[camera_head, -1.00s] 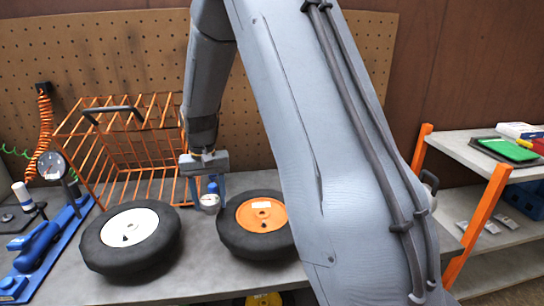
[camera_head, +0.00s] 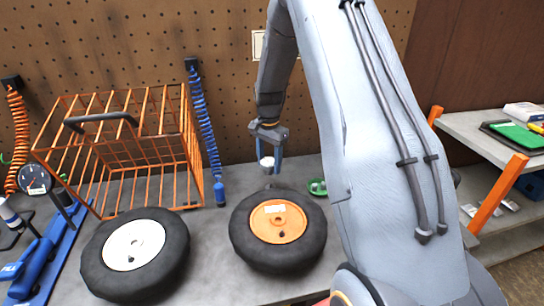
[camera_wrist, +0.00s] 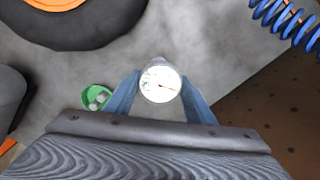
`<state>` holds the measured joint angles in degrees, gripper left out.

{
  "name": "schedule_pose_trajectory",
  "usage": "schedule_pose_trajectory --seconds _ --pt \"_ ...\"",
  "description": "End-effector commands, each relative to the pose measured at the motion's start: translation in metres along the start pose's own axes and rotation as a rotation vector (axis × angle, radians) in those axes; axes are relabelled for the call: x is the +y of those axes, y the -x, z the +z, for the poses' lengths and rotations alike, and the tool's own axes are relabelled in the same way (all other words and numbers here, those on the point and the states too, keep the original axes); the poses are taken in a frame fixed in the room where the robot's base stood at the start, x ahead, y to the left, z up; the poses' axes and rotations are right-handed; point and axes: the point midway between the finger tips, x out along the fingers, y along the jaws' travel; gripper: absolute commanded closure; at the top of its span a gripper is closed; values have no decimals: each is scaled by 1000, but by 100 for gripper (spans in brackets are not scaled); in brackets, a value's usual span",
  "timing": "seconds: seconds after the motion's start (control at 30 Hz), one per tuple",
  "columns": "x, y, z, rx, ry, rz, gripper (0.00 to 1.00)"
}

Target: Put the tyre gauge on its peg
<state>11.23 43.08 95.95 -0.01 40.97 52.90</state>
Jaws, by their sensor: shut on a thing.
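The tyre gauge (camera_head: 267,162) has a small round white dial. My gripper (camera_head: 268,168) is shut on it and holds it above the bench, behind the orange-hubbed wheel. In the wrist view the gauge dial (camera_wrist: 160,83) faces the camera between the two blue fingers of my gripper (camera_wrist: 160,98). I cannot make out the gauge's peg. Part of the brown pegboard (camera_head: 225,40) is hidden behind my arm, and a pale card (camera_head: 257,45) shows at the arm's edge.
An orange wire basket (camera_head: 120,150) stands left. A blue coiled hose (camera_head: 204,115) hangs beside it. A white-hubbed wheel (camera_head: 134,250) and an orange-hubbed wheel (camera_head: 278,228) lie in front. A green dish (camera_head: 317,187) lies right of my gripper. A blue foot pump (camera_head: 38,255) is far left.

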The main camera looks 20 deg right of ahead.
Motion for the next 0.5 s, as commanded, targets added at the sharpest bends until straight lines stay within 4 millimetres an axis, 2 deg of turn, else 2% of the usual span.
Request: schedule_pose_trajectory --seconds 0.1,0.27,0.5 --pt "3 -3 -8 0 -55 0 80" --pt "2 -10 -8 0 -60 0 80" --pt "2 -31 -8 0 -57 0 80"
